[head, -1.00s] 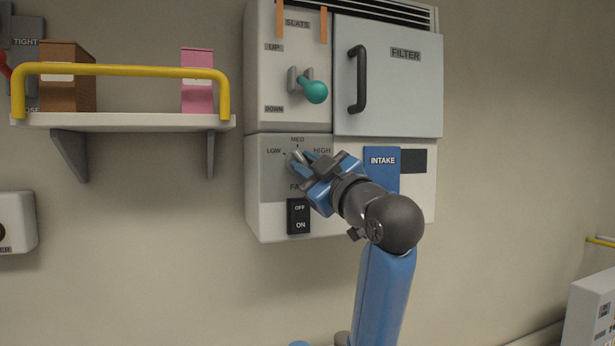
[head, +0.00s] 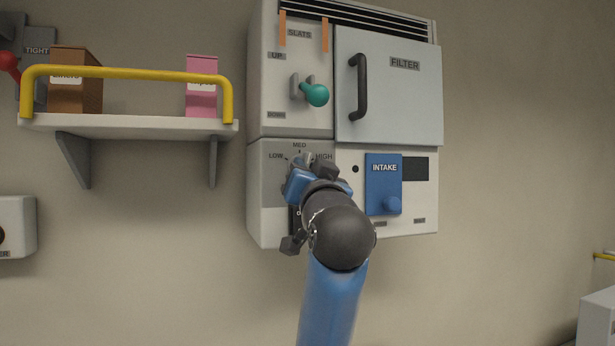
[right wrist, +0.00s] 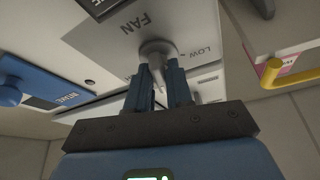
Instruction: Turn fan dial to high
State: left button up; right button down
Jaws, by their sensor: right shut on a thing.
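My left gripper is not in view.
Above the fan panel is the teal slats lever (head: 316,95), beside the filter door (head: 390,95) with its dark handle. The blue intake slider (head: 383,180) is to the right. A shelf with a yellow rail (head: 125,72) holds two cartons at left.

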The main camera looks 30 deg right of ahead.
jog(key=m+g+h, duration=0.1)
jog(key=m, duration=0.2)
jog(key=m+g+h, duration=0.1)
jog(key=m, duration=0.3)
jog(key=m+g+h, duration=0.1)
jog(key=m+g, duration=0.1)
jog(key=m, duration=0.2)
jog(key=shift+a+r, duration=0.2)
jog(key=shift+a, duration=0.05)
jog(key=shift+w+m, duration=0.1)
jog(key=shift+m, duration=0.2)
jog(key=c, duration=1.1)
grip_release()
jog(key=shift+c, duration=0.2)
